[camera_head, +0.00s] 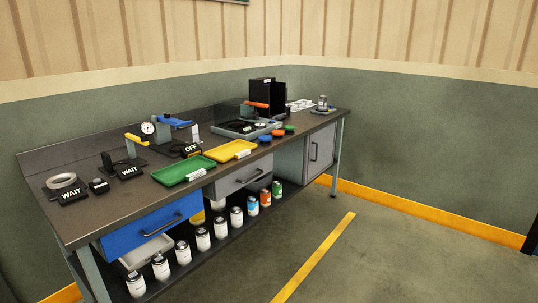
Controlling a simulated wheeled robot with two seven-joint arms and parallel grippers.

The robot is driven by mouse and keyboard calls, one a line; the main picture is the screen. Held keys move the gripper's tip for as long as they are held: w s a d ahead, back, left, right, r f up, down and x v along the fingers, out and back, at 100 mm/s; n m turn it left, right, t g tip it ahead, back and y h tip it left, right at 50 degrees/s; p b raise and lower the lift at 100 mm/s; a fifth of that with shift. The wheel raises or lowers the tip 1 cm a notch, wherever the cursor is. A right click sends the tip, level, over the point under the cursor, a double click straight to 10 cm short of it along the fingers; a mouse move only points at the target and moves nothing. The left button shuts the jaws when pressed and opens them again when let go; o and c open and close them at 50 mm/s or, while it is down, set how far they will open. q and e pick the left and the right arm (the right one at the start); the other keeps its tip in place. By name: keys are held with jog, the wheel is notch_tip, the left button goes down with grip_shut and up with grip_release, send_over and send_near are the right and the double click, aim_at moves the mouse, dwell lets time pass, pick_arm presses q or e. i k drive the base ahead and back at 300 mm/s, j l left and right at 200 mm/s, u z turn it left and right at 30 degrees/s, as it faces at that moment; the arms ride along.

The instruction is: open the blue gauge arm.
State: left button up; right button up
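The blue gauge arm (175,122) is a short blue bar at the back of the workbench, left of its middle. It sits just right of a round white dial gauge (148,128) on a dark stand. The bar looks roughly level and points to the right. It is small here, and I cannot tell whether it is open or closed. Neither of my grippers is in view.
The workbench (110,208) stands along the wall. A yellow lever (135,138) is left of the gauge. A green tray (183,170) and a yellow tray (230,150) lie in front. A blue drawer (150,225) is below. The floor in front is clear.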

aim_at(178, 123)
jog(key=i+u, duration=0.15)
jog(key=i, duration=0.3)
jog(key=i+l+u, duration=0.15)
jog(key=i, duration=0.25)
jog(key=i+l+u, duration=0.2)
jog(key=i, duration=0.2)
jog(key=i+l+u, duration=0.15)
jog(key=i, duration=0.3)
